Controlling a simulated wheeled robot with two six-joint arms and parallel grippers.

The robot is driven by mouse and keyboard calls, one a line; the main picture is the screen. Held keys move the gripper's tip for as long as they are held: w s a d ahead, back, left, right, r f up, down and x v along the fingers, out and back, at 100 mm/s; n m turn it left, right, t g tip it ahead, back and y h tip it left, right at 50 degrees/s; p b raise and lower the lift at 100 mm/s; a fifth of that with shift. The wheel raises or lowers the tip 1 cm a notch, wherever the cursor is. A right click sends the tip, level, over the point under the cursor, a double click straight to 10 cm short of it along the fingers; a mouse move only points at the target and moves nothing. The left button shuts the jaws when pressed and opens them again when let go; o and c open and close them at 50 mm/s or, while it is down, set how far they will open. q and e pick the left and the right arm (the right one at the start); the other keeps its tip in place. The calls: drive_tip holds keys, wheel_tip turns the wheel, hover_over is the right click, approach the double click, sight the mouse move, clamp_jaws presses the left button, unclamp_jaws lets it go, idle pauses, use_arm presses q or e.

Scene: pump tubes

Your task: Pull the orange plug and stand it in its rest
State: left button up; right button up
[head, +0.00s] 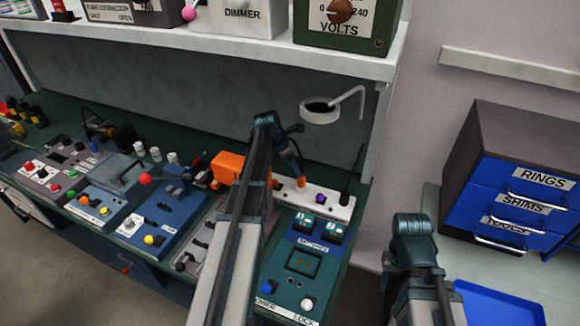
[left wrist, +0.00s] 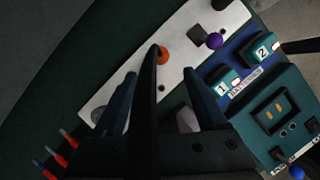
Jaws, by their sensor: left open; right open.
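The orange plug (head: 301,183) stands upright on a white strip (head: 340,210) at the back right of the bench. It also shows in the left wrist view (left wrist: 163,56), partly covered by a dark bar. My left gripper (head: 298,162) is open, pointing down close above the plug. In the left wrist view its fingertips (left wrist: 159,73) are apart on either side of the line to the plug; I see no contact. My right gripper (head: 412,228) is open, at the lower right, away from the strip. I cannot tell which part is the plug's rest.
A purple knob (head: 320,198) stands close beside the plug on the strip. A teal battery panel (head: 300,285) lies in front. An orange box (head: 228,167) is to the left. A white ring holder (head: 320,110) hangs above, under the shelf (head: 150,38). Blue drawers (head: 520,195) stand right.

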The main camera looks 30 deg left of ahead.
sight(300, 179)
use_arm(q)
drive_tip(key=b+x, duration=0.7)
drive_tip(key=x, duration=0.2)
use_arm(e)
wheel_tip(300, 179, down, 8)
use_arm(q)
drive_tip(key=shift+r, duration=0.1)
drive_tip(key=shift+s, duration=0.1)
clamp_jaws()
use_arm(e)
drive_tip(key=shift+f, duration=0.1)
use_arm(q)
drive_tip(key=shift+r+p, duration=0.65)
drive_tip(key=shift+r, duration=0.05)
use_arm(e)
drive_tip(key=shift+r, duration=0.7)
use_arm(q)
drive_tip(key=shift+r+p, duration=2.05)
drive_tip(key=shift+p, duration=0.05)
use_arm(e)
drive_tip(key=shift+r, duration=2.1)
